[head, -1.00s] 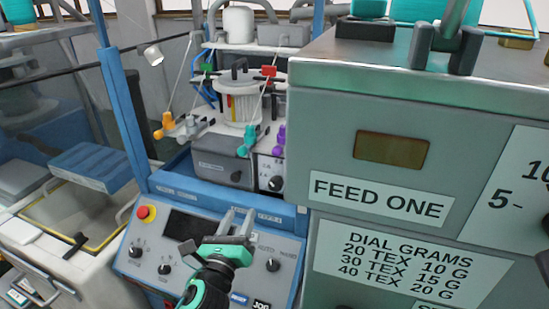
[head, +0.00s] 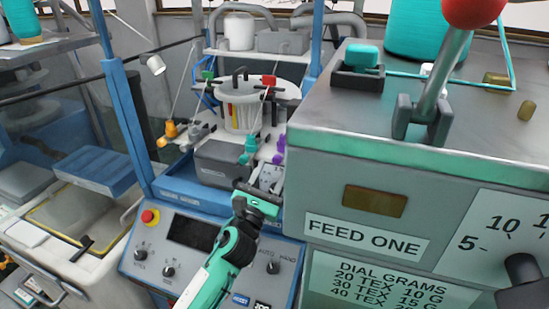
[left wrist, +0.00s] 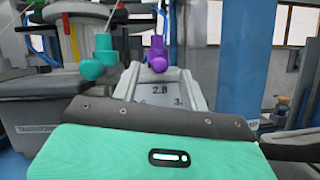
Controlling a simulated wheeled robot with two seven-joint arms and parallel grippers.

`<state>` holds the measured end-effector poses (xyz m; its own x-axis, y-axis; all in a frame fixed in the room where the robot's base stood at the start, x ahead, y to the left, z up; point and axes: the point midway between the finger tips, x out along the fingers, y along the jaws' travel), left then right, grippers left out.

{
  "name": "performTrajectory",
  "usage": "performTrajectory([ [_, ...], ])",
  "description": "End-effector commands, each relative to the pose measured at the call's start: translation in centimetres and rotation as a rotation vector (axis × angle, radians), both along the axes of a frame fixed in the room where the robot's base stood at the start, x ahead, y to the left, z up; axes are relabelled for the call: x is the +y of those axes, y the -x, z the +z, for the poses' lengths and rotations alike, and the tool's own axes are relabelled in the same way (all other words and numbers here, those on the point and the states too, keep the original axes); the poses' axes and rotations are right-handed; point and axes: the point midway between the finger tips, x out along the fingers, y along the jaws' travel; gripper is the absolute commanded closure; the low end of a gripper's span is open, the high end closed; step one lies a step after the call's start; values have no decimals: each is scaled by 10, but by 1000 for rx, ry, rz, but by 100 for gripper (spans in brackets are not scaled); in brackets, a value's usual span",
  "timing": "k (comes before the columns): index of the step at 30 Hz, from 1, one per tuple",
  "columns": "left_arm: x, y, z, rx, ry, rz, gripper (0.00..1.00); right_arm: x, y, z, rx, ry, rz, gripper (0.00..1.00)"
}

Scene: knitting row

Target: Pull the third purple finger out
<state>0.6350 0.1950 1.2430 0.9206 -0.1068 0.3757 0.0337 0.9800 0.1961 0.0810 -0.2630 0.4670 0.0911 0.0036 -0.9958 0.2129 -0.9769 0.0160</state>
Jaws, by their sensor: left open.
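A purple finger (head: 279,148) stands at the front of the knitting machine head, beside the edge of the grey-green feed box. It also shows in the left wrist view (left wrist: 157,54), near the top centre. A teal finger (head: 249,149) is to its left; it also shows in the left wrist view (left wrist: 97,62). My left gripper (head: 271,176) is open and empty, in front of and below the purple finger. In the left wrist view its two pale fingers point towards the purple finger, apart from each other. My right gripper is not in view.
The feed box (head: 390,155) fills the right side, close to my left gripper. An orange finger (head: 170,130) is further left. The blue control panel (head: 205,225) with a red button (head: 150,216) lies below. A blue post (head: 127,125) stands left.

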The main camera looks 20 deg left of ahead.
Motion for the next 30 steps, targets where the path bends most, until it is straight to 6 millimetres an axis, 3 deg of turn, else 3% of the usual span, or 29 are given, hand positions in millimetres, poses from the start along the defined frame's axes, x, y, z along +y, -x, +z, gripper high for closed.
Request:
performTrajectory([
  [6, -3, -24, 10, 1, 2, -1, 56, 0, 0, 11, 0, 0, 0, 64],
  [17, -3, -28, 11, 1, 1, 1, 56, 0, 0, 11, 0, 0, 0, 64],
  [24, -3, -28, 11, 1, 1, 1, 100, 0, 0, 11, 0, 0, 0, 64],
  [30, -3, -26, 11, 1, 1, 0, 100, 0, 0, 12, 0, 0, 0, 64],
])
